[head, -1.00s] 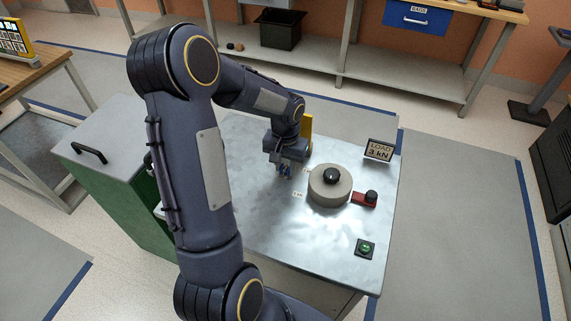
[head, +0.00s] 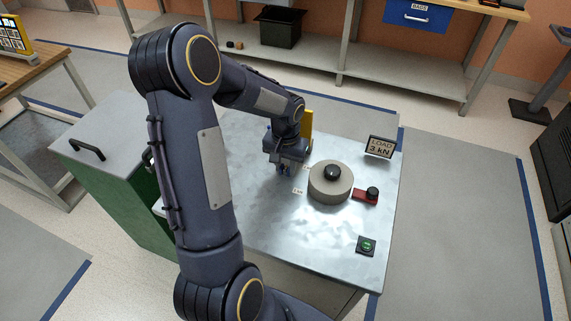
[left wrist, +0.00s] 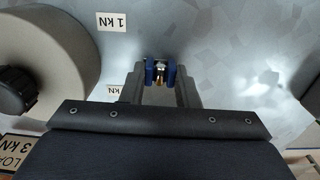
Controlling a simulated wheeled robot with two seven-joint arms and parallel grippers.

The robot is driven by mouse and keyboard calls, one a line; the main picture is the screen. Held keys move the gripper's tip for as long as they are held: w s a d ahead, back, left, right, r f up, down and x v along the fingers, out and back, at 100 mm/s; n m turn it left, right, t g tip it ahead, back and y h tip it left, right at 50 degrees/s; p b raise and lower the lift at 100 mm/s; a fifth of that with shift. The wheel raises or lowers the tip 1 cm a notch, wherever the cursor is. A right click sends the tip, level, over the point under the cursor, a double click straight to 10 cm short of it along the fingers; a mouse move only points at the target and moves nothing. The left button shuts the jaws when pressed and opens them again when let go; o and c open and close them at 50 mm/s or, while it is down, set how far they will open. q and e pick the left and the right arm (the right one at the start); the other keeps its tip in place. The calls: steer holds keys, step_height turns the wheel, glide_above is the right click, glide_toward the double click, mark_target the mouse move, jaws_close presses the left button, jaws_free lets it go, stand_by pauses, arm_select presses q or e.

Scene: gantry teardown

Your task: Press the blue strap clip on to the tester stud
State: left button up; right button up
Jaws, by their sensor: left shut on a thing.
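My left gripper (head: 284,168) points down over the metal tester top, left of the round dial. In the left wrist view its two grey fingers (left wrist: 160,88) are shut on the blue strap clip (left wrist: 149,72), which shows as blue parts at the fingertips. A small silver and brass-coloured post, perhaps the tester stud (left wrist: 160,70), shows between the blue parts. I cannot tell whether the clip is seated on it. In the head view the clip and stud are mostly hidden by the gripper. My right gripper is not in view.
The tester top (head: 300,240) carries a beige dial (head: 322,195) with a black knob, close right of the gripper. A red lever with a black knob (head: 373,193), a LOAD 3 kN sign (head: 381,147) and a green-lit button (head: 366,245) stand further right. The front of the top is clear.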

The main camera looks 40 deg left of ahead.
arm_select(q)
steer(key=shift+f, duration=0.25)
steer(key=o, duration=1.1)
steer(key=shift+r, duration=0.1)
steer(key=shift+o, duration=0.2)
steer(key=shift+r, duration=0.15)
step_height(320, 180, up, 8)
steer(key=shift+f, duration=0.15)
step_height(320, 180, up, 4)
steer(key=p, duration=0.3)
steer(key=shift+p, duration=0.3)
steer(key=shift+f, duration=0.1)
